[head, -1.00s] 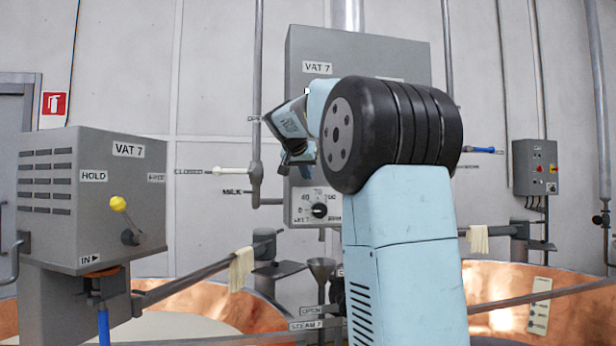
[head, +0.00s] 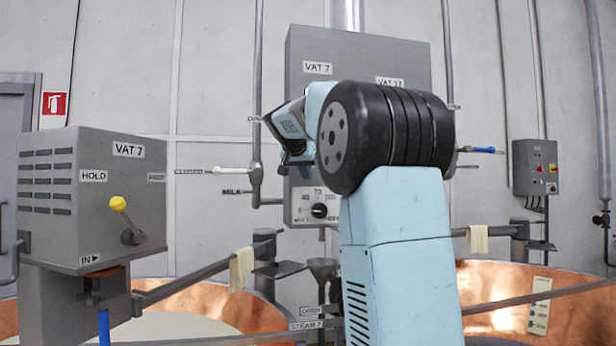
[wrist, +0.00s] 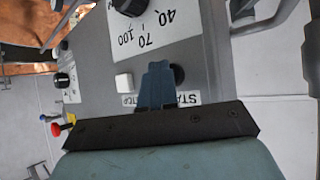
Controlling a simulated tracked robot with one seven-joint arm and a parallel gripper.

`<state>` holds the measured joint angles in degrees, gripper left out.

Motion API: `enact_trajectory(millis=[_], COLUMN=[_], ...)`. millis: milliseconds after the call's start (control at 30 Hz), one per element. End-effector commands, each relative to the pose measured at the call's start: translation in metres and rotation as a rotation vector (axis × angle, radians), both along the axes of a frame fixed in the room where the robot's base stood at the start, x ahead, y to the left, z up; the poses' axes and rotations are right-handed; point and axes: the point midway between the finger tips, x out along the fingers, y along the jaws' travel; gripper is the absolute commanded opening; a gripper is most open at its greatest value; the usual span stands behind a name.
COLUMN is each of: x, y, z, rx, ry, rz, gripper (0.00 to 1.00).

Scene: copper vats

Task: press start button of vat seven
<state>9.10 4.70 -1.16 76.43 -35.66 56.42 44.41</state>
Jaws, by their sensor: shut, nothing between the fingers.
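The grey VAT 7 control box (head: 300,45) hangs on the wall behind my arm in the head view, its lower right covered. Its dial (head: 319,211) also shows in the wrist view (wrist: 131,5). In the wrist view, a dark round button (wrist: 179,75) sits by a label beginning "STA", partly covered by my fingers. A pale square button (wrist: 124,82) sits to its left by a partly hidden label that seems to read STOP. My gripper (wrist: 158,66) is shut and empty, its tips between the two buttons, nearer the dark one. I cannot tell whether it touches the panel.
Another VAT 7 box (head: 93,200) with a yellow-knobbed lever (head: 119,203) stands at left. A smaller control box (head: 535,167) is on the right wall. Copper vats (head: 500,285), rails and pipes fill the lower part. A funnel (head: 321,267) stands below the panel.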

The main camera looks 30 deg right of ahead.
Motion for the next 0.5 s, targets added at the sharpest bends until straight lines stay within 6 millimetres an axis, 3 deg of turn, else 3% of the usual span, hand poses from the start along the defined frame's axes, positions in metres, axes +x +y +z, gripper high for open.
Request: enact_trajectory(millis=[500], x=[-0.0081], y=[0.0026], z=[0.0], rx=[0.0], ry=[0.0], rz=[0.0], gripper=[0.0])
